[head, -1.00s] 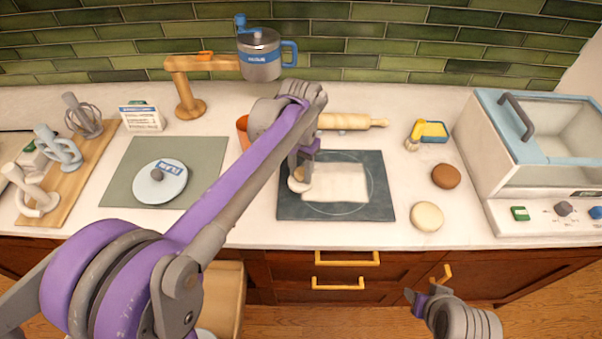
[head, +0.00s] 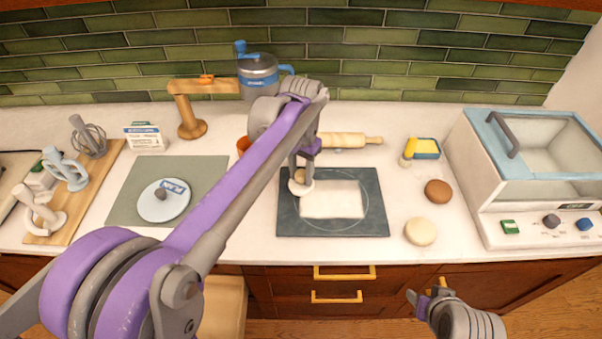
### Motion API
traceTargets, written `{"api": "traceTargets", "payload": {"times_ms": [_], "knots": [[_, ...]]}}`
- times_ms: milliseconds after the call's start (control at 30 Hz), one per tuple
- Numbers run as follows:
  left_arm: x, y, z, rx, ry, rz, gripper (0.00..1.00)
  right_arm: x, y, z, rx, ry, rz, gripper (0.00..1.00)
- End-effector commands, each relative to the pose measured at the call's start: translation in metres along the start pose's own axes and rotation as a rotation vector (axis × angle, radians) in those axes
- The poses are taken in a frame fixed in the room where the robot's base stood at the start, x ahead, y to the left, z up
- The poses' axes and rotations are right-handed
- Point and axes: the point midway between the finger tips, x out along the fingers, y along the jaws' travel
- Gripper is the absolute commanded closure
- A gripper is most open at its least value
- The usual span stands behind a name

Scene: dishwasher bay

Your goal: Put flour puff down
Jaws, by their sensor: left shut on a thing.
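My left gripper (head: 302,165) reaches in from the left and points down at the dark mat (head: 350,228). It is shut on the flour puff (head: 300,188), a small pale round pad with a tan top. The puff is over the mat's left part, by the upper left corner of a white rectangular sheet or flour patch (head: 332,205). I cannot tell whether it touches the mat. The gripper and arm partly cover the puff's surroundings. My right gripper (head: 427,297) is open and empty, low in front of the counter's edge.
A rolling pin (head: 345,140) lies behind the mat. A cream disc (head: 420,232), a brown disc (head: 438,191) and a yellow-blue sponge (head: 426,148) lie to its right. An orange container (head: 243,145) is partly hidden by my arm. A glass-lidded machine (head: 545,220) stands far right.

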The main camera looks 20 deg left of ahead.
Motion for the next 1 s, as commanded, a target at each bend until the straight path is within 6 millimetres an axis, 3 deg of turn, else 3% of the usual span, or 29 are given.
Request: {"api": "traceTargets", "payload": {"times_ms": [433, 533, 667, 800, 1000], "knots": [[0.0, 0.0, 0.0, 0.0, 0.0, 0.0, 1.0, 0.0, 0.0, 0.0, 0.0, 0.0, 0.0, 0.5], [-0.001, -0.008, 0.006, 0.008, 0.0, 0.0, 1.0, 0.0, 0.0, 0.0, 0.0, 0.0, 0.0, 0.5], [-0.004, -0.037, 0.033, 0.048, -0.002, -0.001, 1.0, 0.001, 0.0, 0.001, 0.0, -0.001, 0.0, 0.5], [-0.007, -0.072, 0.074, 0.122, -0.002, 0.0, 1.0, 0.002, 0.0, 0.003, 0.0, -0.003, 0.0, 0.5], [-0.009, -0.102, 0.119, 0.207, -0.001, 0.0, 1.0, 0.003, 0.0, 0.004, 0.0, -0.004, 0.0, 0.5]]}}
